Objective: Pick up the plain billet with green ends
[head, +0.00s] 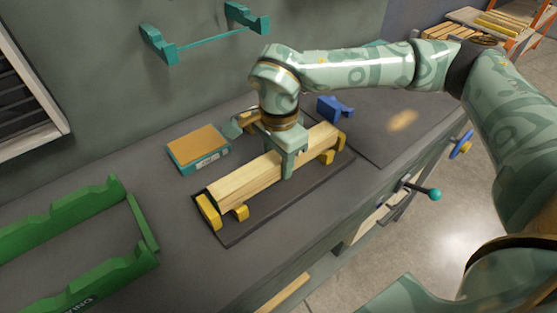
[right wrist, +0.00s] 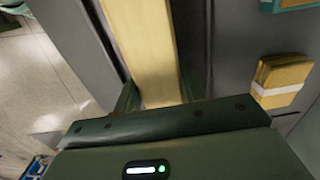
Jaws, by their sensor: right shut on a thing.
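A long, pale, plain wooden billet (head: 243,180) lies across yellow support blocks (head: 208,210) on a dark mat (head: 265,220) on the grey bench. Its end faces show no clear green from here. My right gripper (head: 288,163) comes down over the billet's middle and is shut on it, one finger on each side. In the right wrist view the billet (right wrist: 145,45) runs up between the two fingers (right wrist: 160,98). The billet appears to rest in its supports; any gap is too small to tell. My left gripper is not in view.
A teal box with an orange-tan top (head: 198,148) stands left of the mat, and a blue object (head: 335,108) behind it. Green racks (head: 80,215) fill the bench's left. A teal rack (head: 205,38) hangs on the wall. A teal-knobbed lever (head: 433,194) sticks out in front.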

